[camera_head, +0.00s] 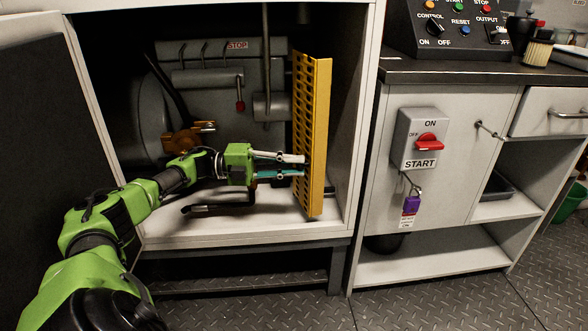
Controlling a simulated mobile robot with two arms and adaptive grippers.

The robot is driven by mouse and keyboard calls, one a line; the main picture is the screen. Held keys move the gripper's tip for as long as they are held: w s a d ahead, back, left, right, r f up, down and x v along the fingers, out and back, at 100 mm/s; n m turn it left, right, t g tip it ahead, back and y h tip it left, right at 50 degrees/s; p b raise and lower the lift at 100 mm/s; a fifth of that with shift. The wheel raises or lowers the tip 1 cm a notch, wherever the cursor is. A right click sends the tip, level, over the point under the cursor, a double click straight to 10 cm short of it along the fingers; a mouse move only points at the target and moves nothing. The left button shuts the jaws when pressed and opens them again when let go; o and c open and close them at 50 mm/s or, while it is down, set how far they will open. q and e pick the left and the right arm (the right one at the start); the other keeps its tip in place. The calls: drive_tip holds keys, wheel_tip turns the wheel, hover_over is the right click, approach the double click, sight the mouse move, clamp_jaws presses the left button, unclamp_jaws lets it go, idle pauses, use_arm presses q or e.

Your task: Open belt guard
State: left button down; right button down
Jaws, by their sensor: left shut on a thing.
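The yellow slotted belt guard (318,135) stands upright inside the open white cabinet, on its right side, and is seen nearly edge-on. My left arm reaches in from the left. My left gripper (303,165) is at the guard's near left face, at about mid-height, with its fingers shut on the guard. The exact spot where the fingertips grip is partly hidden against the slots. My right gripper does not show.
Grey machinery with pipes (210,78) fills the cabinet behind my arm. A dark door (40,150) stands open at the left.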

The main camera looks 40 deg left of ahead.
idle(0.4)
use_arm(q)
drive_tip(key=c, duration=1.9)
unclamp_jaws()
drive_tip(key=v, duration=0.7)
drive_tip(key=shift+s+a, duration=0.2)
drive_tip(key=shift+a, duration=0.05)
